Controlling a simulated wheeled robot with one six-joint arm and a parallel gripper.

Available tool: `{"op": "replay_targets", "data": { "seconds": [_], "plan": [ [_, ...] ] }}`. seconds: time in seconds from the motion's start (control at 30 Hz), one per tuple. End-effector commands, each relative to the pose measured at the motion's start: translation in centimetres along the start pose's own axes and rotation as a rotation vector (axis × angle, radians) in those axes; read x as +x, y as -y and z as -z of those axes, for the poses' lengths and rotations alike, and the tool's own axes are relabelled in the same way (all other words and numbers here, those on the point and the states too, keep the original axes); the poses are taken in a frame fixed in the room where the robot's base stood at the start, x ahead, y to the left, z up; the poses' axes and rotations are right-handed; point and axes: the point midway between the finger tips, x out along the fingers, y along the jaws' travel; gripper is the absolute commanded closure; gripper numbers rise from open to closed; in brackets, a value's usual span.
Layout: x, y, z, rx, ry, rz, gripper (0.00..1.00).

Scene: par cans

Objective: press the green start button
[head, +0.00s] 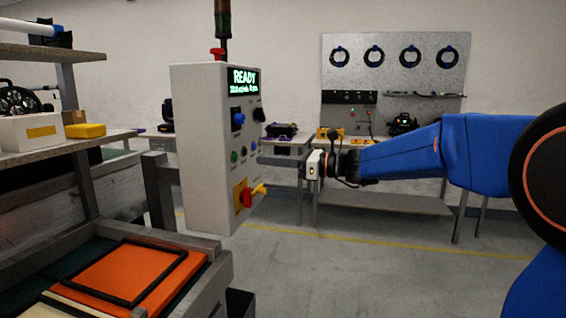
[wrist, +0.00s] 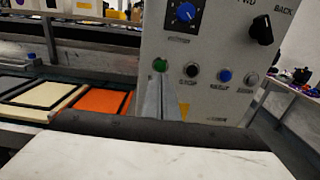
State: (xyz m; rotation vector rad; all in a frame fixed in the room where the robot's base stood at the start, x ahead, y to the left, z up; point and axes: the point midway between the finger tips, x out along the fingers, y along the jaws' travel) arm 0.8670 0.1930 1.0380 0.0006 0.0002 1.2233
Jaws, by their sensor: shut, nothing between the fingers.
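The green start button (head: 234,156) is on the front of a light grey control box (head: 205,150) in the head view. In the wrist view the green button (wrist: 160,65) is the leftmost of a row of small buttons and shows whole. My gripper (head: 261,160) is shut and empty, pointing left at the panel, with its tips near the box's right edge. In the wrist view my gripper (wrist: 160,80) shows its finger ends just below the green button. The button looks uncovered; I see no contact, though the remaining distance is hard to tell.
The box screen (head: 244,80) reads READY. A blue knob (head: 238,121), a black knob (wrist: 261,27), a blue button (wrist: 224,75) and a red-and-yellow switch (head: 246,196) are close by. Open floor lies to the right.

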Motion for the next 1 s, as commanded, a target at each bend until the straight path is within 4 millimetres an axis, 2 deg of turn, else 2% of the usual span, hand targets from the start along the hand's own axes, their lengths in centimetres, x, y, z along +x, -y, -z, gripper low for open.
{"op": "replay_targets", "data": {
  "seconds": [0.2,0.4,0.87,1.0],
  "plan": [
    [3.6,-0.1,0.0,0.0,0.0,-0.003,1.0],
    [5.6,0.0,0.1,0.0,0.0,-0.001,1.0],
    [6.2,0.0,0.0,-0.001,0.0,0.001,1.0],
    [7.0,0.0,0.0,-0.001,0.0,-0.001,1.0]
  ]
}}
